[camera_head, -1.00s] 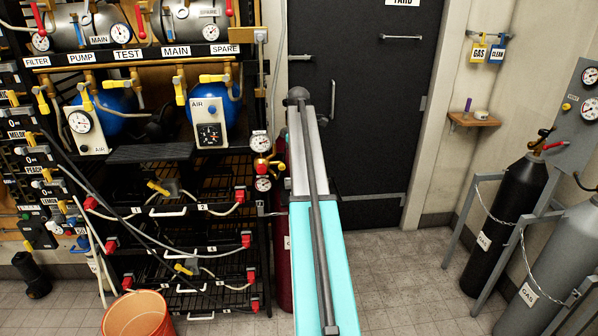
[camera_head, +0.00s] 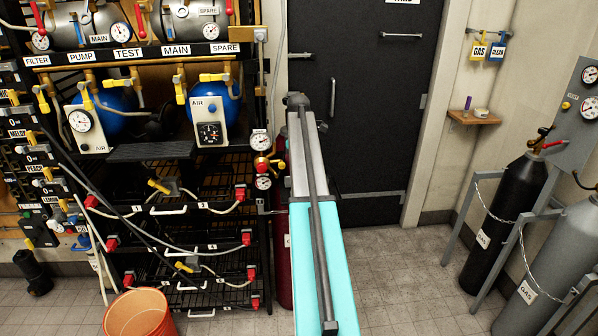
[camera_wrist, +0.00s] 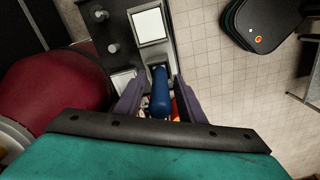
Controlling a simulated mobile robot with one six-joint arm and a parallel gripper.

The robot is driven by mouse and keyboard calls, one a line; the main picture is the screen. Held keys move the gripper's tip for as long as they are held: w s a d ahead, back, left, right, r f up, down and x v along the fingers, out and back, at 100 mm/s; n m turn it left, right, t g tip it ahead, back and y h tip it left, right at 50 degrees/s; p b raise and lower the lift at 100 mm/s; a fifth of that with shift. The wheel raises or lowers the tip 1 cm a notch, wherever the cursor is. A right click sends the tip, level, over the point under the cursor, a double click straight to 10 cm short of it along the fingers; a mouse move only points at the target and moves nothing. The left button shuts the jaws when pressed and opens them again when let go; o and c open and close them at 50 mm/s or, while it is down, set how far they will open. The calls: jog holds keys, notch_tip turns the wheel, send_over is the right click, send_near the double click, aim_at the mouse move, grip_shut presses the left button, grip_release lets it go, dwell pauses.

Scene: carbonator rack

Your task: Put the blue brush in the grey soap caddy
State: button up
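In the wrist view, a blue rounded handle (camera_wrist: 160,92), which looks like the brush, stands between the two purple-grey fingers of my gripper (camera_wrist: 160,84). Narrow gaps show on both sides of it, so the fingers look open around it. The lower end of the blue handle is hidden in a dark grey recess, with orange and white bits beside it. I cannot make out a grey soap caddy for certain. In the head view, my gripper is hidden beyond my arm.
A red rounded body (camera_wrist: 55,105) is close on the left of my gripper. A wooden wall shelf (camera_head: 474,118) holds a small purple item (camera_head: 467,103) and a pale item (camera_head: 481,112). Gas cylinders (camera_head: 503,215) stand right. An orange bucket (camera_head: 140,315) is on the floor left.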

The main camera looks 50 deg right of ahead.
jog(key=shift+r+b, duration=1.5)
jog(key=shift+r, duration=4.6)
jog(key=shift+f, duration=0.1)
jog(key=w+a+f+m+g, duration=0.1)
jog(key=a+f, duration=0.7)
jog(key=f, duration=0.4)
jog(key=a+f+y, duration=0.1)
jog(key=a+f, duration=0.6)
jog(key=f, duration=0.5)
jog(key=w+a+f+m+g, duration=0.1)
jog(key=a+f, duration=0.7)
jog(key=f, duration=0.4)
jog(key=s+a+f+m+g, duration=0.1)
jog(key=s+a+f, duration=0.8)
jog(key=a+f, duration=0.25)
jog(key=s+a+f+m+g, duration=0.1)
jog(key=s+a+f, duration=0.7)
jog(key=a+f, duration=0.35)
jog(key=s+a+f, duration=0.2)
jog(key=s+a, duration=0.1)
jog(key=s, duration=0.3)
jog(key=s+a+f+m+g, duration=0.1)
jog(key=s+a+f, duration=0.1)
jog(key=s, duration=0.5)
jog(key=s+a+f+h, duration=0.1)
jog(key=s+a+f, duration=0.2)
jog(key=s, duration=0.4)
jog(key=shift+s+a+f+g, duration=0.15)
jog(key=shift+a+f+g, duration=0.15)
jog(key=shift+f, duration=0.2)
